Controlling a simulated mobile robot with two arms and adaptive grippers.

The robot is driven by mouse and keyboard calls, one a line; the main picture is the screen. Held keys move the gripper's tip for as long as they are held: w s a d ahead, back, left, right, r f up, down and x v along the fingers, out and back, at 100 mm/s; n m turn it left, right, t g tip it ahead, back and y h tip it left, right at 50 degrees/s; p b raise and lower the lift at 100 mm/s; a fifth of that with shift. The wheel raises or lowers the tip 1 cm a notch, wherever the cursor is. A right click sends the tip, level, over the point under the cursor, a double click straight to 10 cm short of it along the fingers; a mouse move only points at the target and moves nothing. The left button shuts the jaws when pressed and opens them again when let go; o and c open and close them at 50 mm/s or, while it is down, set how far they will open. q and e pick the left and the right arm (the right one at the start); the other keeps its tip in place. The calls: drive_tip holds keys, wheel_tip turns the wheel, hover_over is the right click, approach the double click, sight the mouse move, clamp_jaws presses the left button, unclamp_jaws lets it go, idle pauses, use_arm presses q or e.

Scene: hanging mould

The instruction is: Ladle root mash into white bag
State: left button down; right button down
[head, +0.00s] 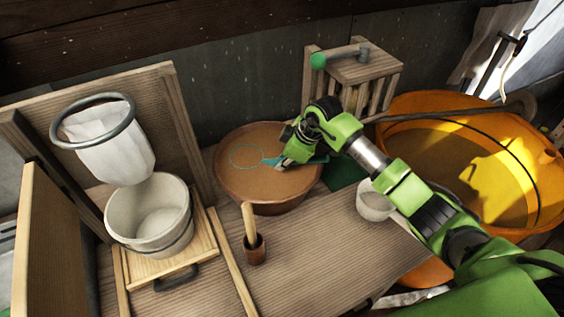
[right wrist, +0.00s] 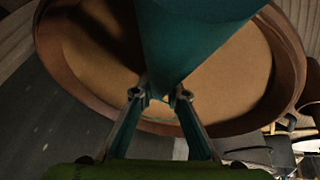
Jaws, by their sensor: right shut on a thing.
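The white bag (head: 115,158) hangs from a grey ring at the left, above a pale bucket (head: 125,222). A brown bowl (head: 268,208) of tan root mash (head: 240,180) stands mid-bench. The teal ladle (head: 269,160) is in the bowl; only its thin round rim shows at the mash surface, so its cup looks sunk. My right gripper (head: 284,163) is over the bowl, shut on the ladle's handle. In the right wrist view, the teal ladle (right wrist: 190,40) rises large between the fingertips (right wrist: 160,97) and hides part of the mash. My left gripper is not in view.
A wooden pot with a stick (head: 254,250) stands in front of the bowl. A slatted wooden stand (head: 365,72) is behind it. A white cup (head: 374,204) and a large orange tub (head: 400,115) are to the right. Wooden boards flank the bucket.

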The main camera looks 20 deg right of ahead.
sight(282, 159)
wheel_tip(282, 159, up, 13)
drive_tip(key=p, duration=1)
drive_tip(key=shift+f, duration=0.15)
drive_tip(key=shift+f, duration=0.1)
